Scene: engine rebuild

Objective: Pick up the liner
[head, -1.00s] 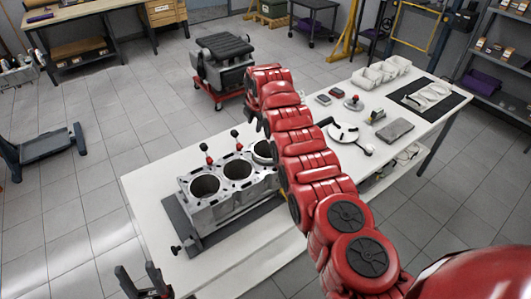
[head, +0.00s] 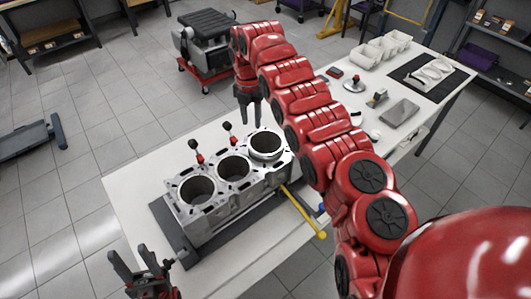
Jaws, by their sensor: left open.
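The grey engine block (head: 222,206) lies on the white table with three bores facing up. A bright metal ring, seemingly the liner (head: 266,143), stands slightly proud at the block's right bore. My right gripper (head: 250,112) points down just above and behind that bore, with its two dark fingers apart and nothing between them. It looks clear of the ring, though the exact gap is hard to judge. My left gripper (head: 137,268) is open and empty at the lower left, near the table's front left edge.
My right arm hides the table's middle. White bins (head: 372,55) and a grey plate (head: 399,111) are farther right.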

